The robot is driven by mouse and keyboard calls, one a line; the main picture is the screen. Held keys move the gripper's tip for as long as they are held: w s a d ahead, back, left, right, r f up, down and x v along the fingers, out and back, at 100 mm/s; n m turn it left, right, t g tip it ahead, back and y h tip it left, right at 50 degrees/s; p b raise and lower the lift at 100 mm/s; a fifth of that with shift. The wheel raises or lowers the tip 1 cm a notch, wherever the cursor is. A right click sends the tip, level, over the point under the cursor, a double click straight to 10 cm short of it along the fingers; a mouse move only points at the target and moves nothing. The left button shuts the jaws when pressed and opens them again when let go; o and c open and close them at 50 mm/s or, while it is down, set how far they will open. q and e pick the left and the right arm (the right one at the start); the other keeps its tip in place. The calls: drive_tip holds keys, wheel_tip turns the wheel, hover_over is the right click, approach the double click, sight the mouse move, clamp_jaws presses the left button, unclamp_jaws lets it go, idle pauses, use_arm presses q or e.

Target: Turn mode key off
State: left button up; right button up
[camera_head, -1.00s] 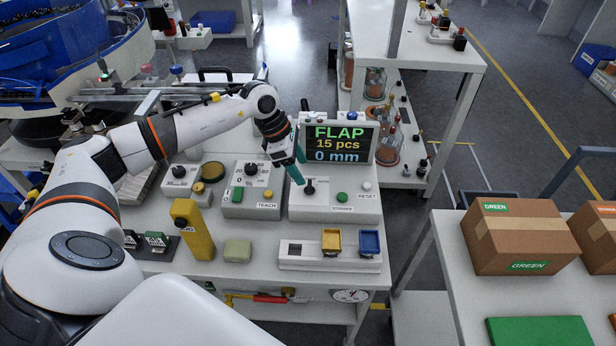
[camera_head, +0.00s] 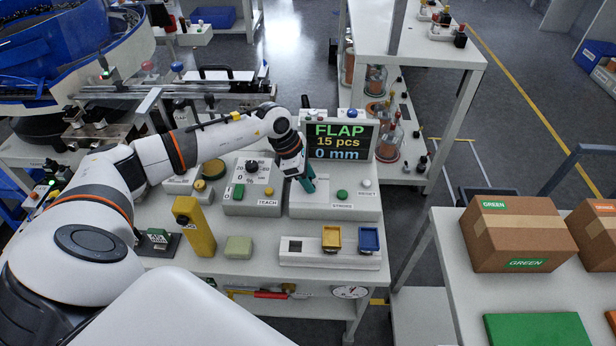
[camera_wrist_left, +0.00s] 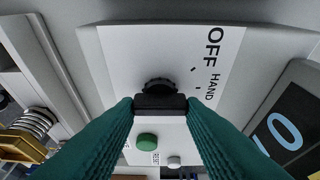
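The mode key is a black knob on the white switch box (camera_head: 330,205), to the left of the green button. In the left wrist view the black key (camera_wrist_left: 160,102) sits on a white plate marked OFF and HAND. My left gripper (camera_head: 308,185) has teal fingers pointing down at the key and hides most of it in the head view. In the left wrist view its fingertips (camera_wrist_left: 160,106) are on either side of the key's black handle. Whether they press on it I cannot tell. My right gripper is not in view.
The display (camera_head: 340,141) reading FLAP, 15 pcs, 0 mm stands just behind the switch box. The TEACH box (camera_head: 250,205) is to the left. A yellow block (camera_head: 193,228) and a tray (camera_head: 310,255) with yellow and blue bins are in front.

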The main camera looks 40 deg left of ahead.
use_arm(q)
drive_tip(key=shift+n, duration=0.3)
drive_tip(key=n+t+y+b, duration=0.1)
drive_tip(key=n, duration=0.2)
drive_tip(key=shift+n, duration=0.3)
drive_tip(key=shift+d+n+t+y+b, duration=0.1)
drive_tip(key=shift+n+t+y+b, duration=0.3)
drive_tip(key=shift+n, duration=0.75)
drive_tip(key=shift+n+t+y+b, duration=0.2)
drive_tip(key=shift+n+y+b, duration=0.3)
drive_tip(key=shift+n, duration=0.65)
drive_tip(key=o, duration=1)
drive_tip(key=shift+s, duration=0.1)
drive_tip(key=b+v, duration=0.2)
drive_tip(key=v, duration=1)
